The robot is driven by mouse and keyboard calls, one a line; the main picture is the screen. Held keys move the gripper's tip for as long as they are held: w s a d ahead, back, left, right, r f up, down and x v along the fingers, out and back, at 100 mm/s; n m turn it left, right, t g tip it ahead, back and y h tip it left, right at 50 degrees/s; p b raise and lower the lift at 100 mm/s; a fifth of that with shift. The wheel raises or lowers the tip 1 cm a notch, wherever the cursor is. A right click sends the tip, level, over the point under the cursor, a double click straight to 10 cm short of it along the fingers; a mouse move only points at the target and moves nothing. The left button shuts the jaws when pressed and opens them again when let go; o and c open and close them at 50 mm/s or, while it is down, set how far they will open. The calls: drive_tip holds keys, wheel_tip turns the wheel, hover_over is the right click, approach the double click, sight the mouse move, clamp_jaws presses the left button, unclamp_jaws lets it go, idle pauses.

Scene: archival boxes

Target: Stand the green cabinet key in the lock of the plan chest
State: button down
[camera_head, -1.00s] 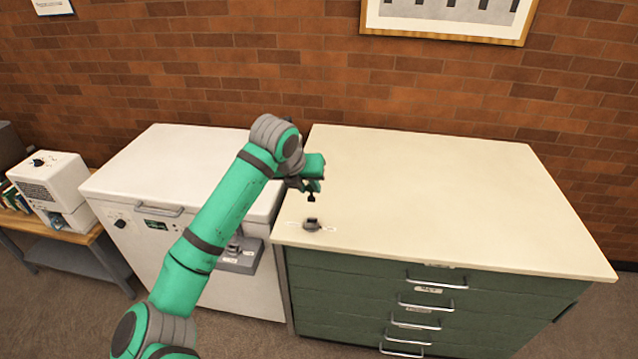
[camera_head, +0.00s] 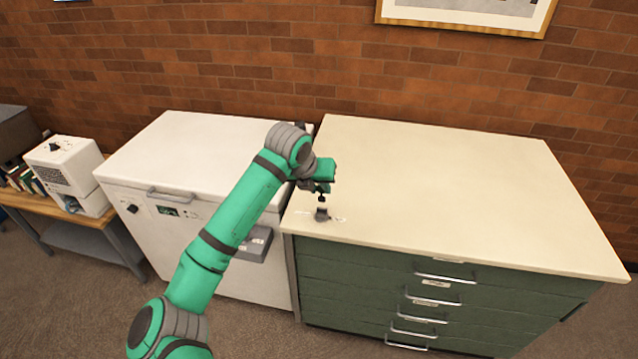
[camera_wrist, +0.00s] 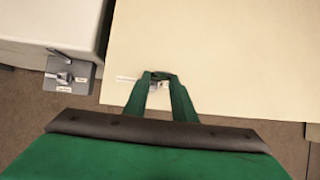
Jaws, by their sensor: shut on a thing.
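My gripper (camera_head: 322,188) is shut on the cabinet key (camera_head: 321,198), a small piece that looks dark in the head view and hangs below the fingers. The lock (camera_head: 321,214) is a small dark grey fitting on the cream top of the plan chest (camera_head: 450,190), near its front left corner. The key is just above the lock; whether its tip touches the lock is too small to tell. In the wrist view my gripper's green fingers (camera_wrist: 160,85) reach over the chest top, with the grey lock (camera_wrist: 157,87) partly showing between them and the key mostly hidden.
A white cabinet (camera_head: 185,150) stands left of the chest, with a grey bracket (camera_head: 254,244) on its front that also shows in the wrist view (camera_wrist: 70,72). A wooden table (camera_head: 60,205) with a white device (camera_head: 62,170) is farther left. The rest of the chest top is clear.

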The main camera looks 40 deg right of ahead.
drive_tip(key=shift+f, duration=2.7)
drive_tip(key=c, duration=1.4)
unclamp_jaws()
drive_tip(key=v, duration=1)
drive_tip(key=shift+s+a+r, duration=0.1)
drive_tip(key=shift+s+r, duration=0.05)
drive_tip(key=shift+r, duration=0.15)
